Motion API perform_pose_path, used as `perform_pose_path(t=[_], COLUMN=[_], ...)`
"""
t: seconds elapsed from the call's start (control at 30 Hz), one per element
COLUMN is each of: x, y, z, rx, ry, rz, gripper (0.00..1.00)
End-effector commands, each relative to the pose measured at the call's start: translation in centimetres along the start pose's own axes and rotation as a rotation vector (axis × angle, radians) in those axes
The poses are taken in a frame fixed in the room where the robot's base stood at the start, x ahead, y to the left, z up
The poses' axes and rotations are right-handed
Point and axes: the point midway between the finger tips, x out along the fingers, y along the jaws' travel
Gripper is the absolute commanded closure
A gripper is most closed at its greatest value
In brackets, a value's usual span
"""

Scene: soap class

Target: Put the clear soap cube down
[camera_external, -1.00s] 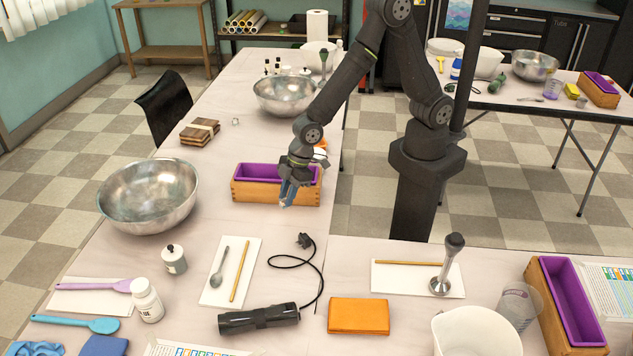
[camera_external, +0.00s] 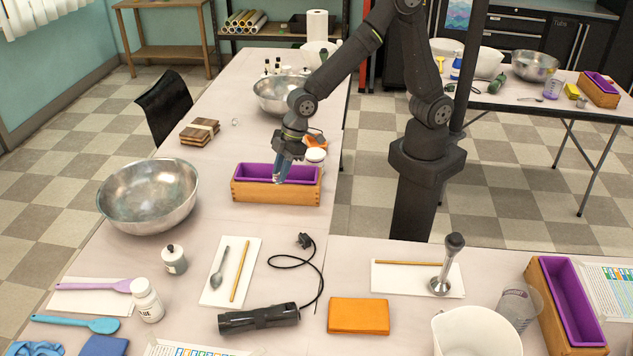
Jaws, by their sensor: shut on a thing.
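My gripper (camera_external: 281,175) points down over the purple-lined wooden soap mold (camera_external: 248,190), near the middle of its length.
A steel bowl (camera_external: 150,200) stands left of the mold, and another bowl (camera_external: 278,97) stands behind. A white jar (camera_external: 316,157) is close behind the mold's right end. A white board (camera_external: 230,280) with a spoon lies in front. Bare table lies left of the mold.

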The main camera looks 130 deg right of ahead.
Motion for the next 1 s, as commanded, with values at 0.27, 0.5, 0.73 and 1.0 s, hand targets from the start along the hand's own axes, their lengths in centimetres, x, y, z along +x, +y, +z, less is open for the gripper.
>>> perform_pose_path(t=[0.27,0.5,0.73,1.0], x=[-0.3,-1.3,-3.0,-5.9], y=[8.0,18.0,27.3,37.0], z=[0.7,3.3,7.5,14.3], rx=[0.113,0.254,0.391,0.549], ry=[0.000,-0.002,-0.001,0.001], rz=[0.046,0.103,0.159,0.224], gripper=[1.00,1.00,1.00,1.00])
